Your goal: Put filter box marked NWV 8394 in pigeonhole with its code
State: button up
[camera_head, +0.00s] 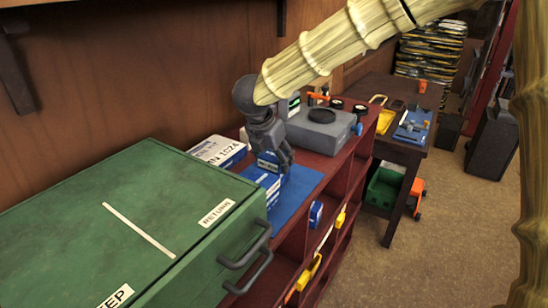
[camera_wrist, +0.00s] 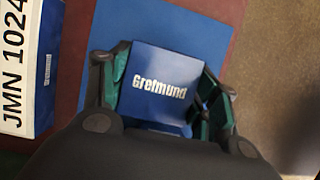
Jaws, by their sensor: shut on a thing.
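My gripper (camera_head: 272,166) is over the blue mat (camera_head: 302,188) on top of the dark red shelf unit. In the wrist view it is shut on a blue box (camera_wrist: 160,85) with "Gretmund" on its face. The fingers lie along two sides of the box. No NWV 8394 code can be read on the held box. In the head view, blue and white box surfaces (camera_head: 262,182) show just below the gripper. I cannot tell whether the held box touches them. The pigeonholes (camera_head: 326,232) open on the unit's right side; their codes cannot be read.
A white and blue box ending in "1024" (camera_head: 218,150) lies left of my gripper. A green cabinet (camera_head: 130,215) labelled RETURN fills the near left. A grey case (camera_head: 320,130) stands behind. Blue (camera_head: 315,214) and yellow (camera_head: 309,272) things sit in pigeonholes.

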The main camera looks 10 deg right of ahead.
jog(key=shift+f, duration=0.15)
jog(key=o, duration=1.2)
jog(key=shift+w, duration=0.1)
jog(key=shift+o, duration=0.2)
